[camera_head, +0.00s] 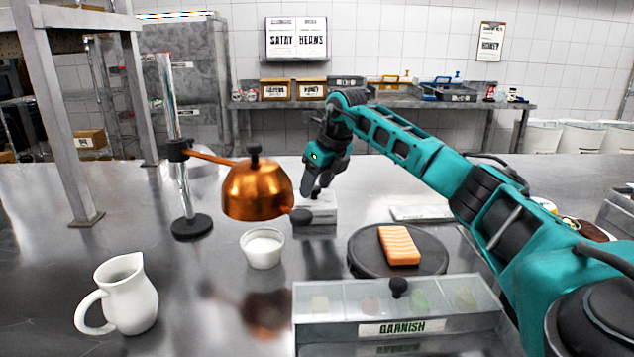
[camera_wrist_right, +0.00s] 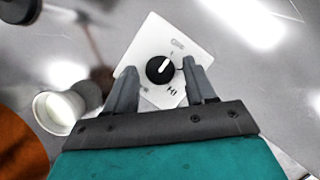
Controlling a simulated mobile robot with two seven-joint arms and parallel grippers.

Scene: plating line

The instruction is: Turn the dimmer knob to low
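The dimmer is a pale square box standing on the steel counter, seen in the head view (camera_head: 325,212) and the wrist view (camera_wrist_right: 190,45). Its round black knob (camera_wrist_right: 160,70) has a white pointer line that points up and to the right in the wrist view. Small labels are on the box; one near the right finger seems to read HI. My right gripper (camera_wrist_right: 159,68) is open above the box, with one finger on each side of the knob. I cannot tell whether the fingers touch it. In the head view the right gripper (camera_head: 315,192) hides part of the box. My left gripper is not in view.
A copper lamp (camera_head: 258,190) on a stand hangs left of the dimmer. A white cup (camera_head: 262,248), a white jug (camera_head: 130,300), a dark plate (camera_head: 365,268) with a salmon piece (camera_head: 399,245) and a garnish box (camera_head: 395,330) stand nearer. Bare counter lies at the left.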

